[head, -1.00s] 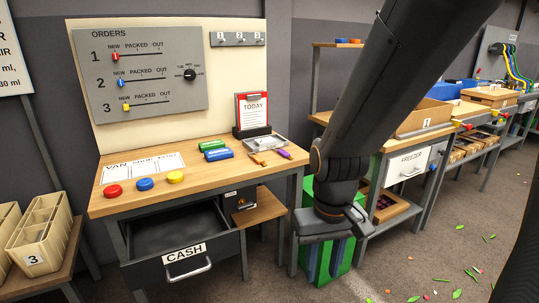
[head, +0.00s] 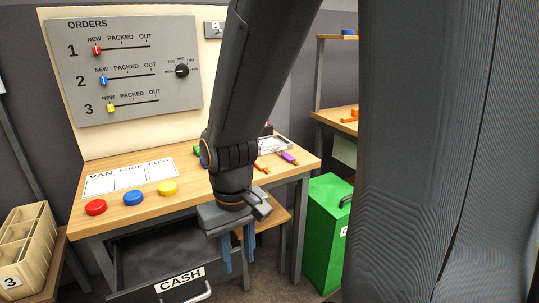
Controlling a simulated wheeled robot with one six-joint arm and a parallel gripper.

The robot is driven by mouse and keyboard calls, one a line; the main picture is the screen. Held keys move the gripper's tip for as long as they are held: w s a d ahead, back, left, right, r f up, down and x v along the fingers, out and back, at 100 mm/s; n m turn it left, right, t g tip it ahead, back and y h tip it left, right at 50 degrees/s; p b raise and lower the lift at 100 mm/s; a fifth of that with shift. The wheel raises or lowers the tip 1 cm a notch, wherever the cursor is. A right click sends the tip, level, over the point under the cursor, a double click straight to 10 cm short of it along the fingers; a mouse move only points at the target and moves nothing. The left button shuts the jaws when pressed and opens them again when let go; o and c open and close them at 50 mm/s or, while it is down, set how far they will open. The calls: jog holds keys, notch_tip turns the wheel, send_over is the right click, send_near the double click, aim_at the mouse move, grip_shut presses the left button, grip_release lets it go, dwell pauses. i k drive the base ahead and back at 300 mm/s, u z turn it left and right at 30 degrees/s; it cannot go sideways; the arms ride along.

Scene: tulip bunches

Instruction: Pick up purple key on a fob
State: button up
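A small purple item (head: 287,157), which looks like the purple key on its fob, lies on the right part of the wooden desk (head: 135,200) in the head view. It is too small to make out the key's shape. My gripper (head: 238,255) hangs pointing down in front of the desk's front edge, over the cash drawer's right side. It is left of the purple item and nearer to me. Its two fingers are apart with nothing seen between them. My arm hides the middle of the desk.
Red (head: 95,207), blue (head: 133,198) and yellow (head: 167,188) discs line the desk front. The cash drawer (head: 150,255) stands open below. A green bin (head: 325,225) stands right of the desk.

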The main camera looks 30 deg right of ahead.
aim_at(288, 157)
jog(key=z, duration=0.1)
jog(key=i, duration=0.6)
jog(key=z, duration=0.8)
jog(key=i, duration=0.45)
jog(key=z, duration=0.35)
